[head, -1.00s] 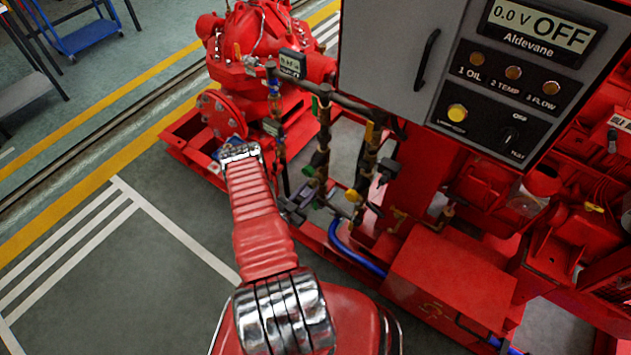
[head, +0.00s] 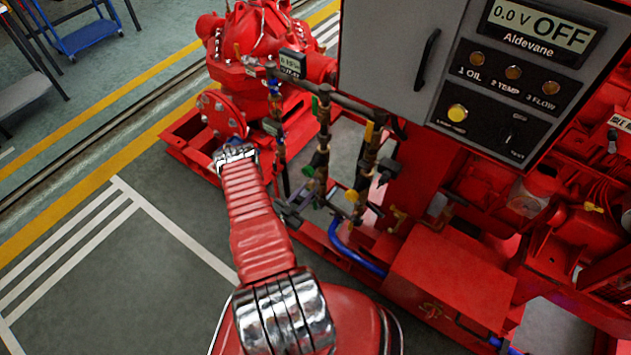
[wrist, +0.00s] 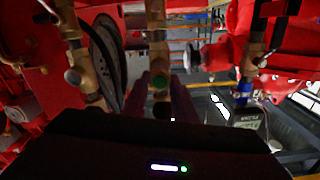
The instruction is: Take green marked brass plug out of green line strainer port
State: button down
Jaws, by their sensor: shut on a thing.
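The green line's brass pipe hangs in the middle of the wrist view, with its strainer (wrist: 159,80) carrying a green mark. The green marked brass plug (wrist: 161,110) shows dimly at the strainer's lower end, between my gripper's two fingers (wrist: 160,101). The fingers are shut on it, one on each side. The dark gripper body hides what lies below. Whether the plug is still seated in the port is too dark to tell. In the head view, my gripper (head: 297,211) is low beside the row of upright pipes, and the plug cannot be made out there.
A pipe with a blue band (wrist: 243,92) stands to the right. The grey control panel (head: 395,60) overhangs the pipes, and a red box (head: 450,275) stands at right. Open floor lies left.

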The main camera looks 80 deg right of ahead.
aim_at(308, 189)
jog(key=shift+v, duration=1.75)
